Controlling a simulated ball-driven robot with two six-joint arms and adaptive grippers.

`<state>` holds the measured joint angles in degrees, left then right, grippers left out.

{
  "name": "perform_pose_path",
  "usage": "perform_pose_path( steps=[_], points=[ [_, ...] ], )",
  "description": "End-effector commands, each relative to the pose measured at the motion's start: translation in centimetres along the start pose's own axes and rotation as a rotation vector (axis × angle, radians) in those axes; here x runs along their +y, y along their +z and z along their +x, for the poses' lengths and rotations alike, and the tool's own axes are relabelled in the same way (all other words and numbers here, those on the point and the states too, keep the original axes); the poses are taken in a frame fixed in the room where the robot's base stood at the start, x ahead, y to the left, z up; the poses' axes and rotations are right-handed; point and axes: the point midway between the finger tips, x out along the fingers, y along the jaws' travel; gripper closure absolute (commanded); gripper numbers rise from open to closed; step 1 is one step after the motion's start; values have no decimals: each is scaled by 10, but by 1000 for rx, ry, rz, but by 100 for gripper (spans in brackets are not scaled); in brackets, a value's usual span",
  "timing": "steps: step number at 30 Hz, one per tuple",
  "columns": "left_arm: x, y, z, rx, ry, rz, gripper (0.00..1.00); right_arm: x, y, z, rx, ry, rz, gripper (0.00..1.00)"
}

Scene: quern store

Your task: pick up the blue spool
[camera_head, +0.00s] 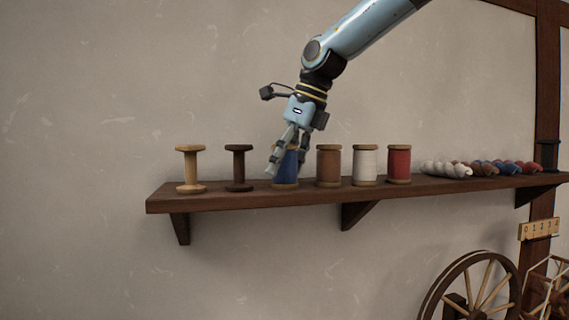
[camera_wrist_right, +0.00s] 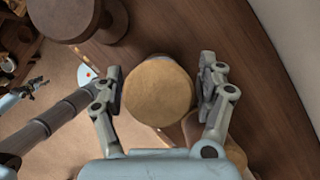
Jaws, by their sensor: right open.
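The blue spool (camera_head: 288,170) stands upright on the wall shelf, third from the left in the row, with blue thread and pale wooden ends. My right gripper (camera_head: 287,160) points down over it from above, one finger on each side, partly hiding it. In the right wrist view its round pale wooden top (camera_wrist_right: 157,90) lies between the two open fingers of the gripper (camera_wrist_right: 160,74).
The shelf (camera_head: 240,198) also holds a bare pale spool (camera_head: 190,170), a bare dark spool (camera_head: 239,168), and brown (camera_head: 329,166), white (camera_head: 365,166) and red (camera_head: 399,164) spools. The dark and brown ones stand close beside the gripper. Several yarn skeins (camera_head: 482,168) lie to the right.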

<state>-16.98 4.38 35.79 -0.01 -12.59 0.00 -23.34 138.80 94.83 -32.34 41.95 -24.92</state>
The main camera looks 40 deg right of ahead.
Motion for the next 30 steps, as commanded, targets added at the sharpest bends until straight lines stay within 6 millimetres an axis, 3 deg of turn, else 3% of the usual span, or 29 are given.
perform_pose_path(
  steps=[3, 17, 26, 30],
  points=[
    [0, 1, 0, -1, 0, 0, 60, 0, 0, 0, 0, 0, 0, 27],
    [-2, 5, 0, -8, -2, 1, 60, 0, 0, 0, 0, 0, 0, 87],
    [-3, 6, 0, -9, -3, 2, 60, 0, 0, -1, -1, 0, 0, 89],
    [-3, 7, 4, -10, -3, 2, 60, -1, 5, -10, -4, -2, 0, 90]
  ],
)
